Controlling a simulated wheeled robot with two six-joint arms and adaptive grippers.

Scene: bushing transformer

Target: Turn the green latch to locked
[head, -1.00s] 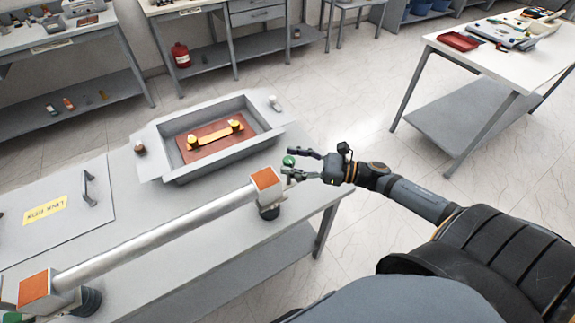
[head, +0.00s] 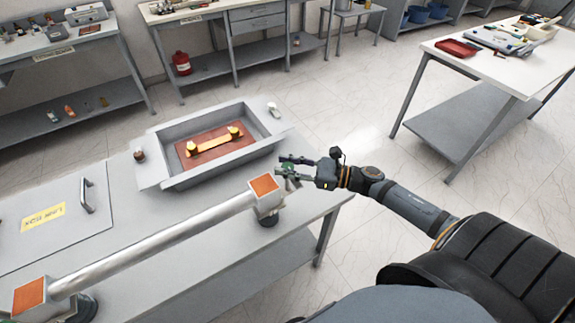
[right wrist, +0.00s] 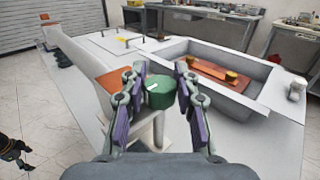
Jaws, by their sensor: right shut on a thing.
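The green latch is a round green knob (right wrist: 159,92) with a pale mark on top, seen in the right wrist view. It sits at the near end of the long grey bar (head: 160,240), beside the orange-topped end block (head: 264,187). My right gripper (head: 285,168) is at the knob; in the right wrist view its fingers (right wrist: 160,100) stand on both sides of the knob, closed on it. In the head view the fingers mostly hide the knob. The mark's exact direction is hard to read.
A grey open tray (head: 165,178) with a brown plate and yellow bar lies behind the bar on the grey bench (head: 125,205). A lid with a handle (head: 87,195) lies at left. A white table (head: 510,65) stands at right, with open floor between.

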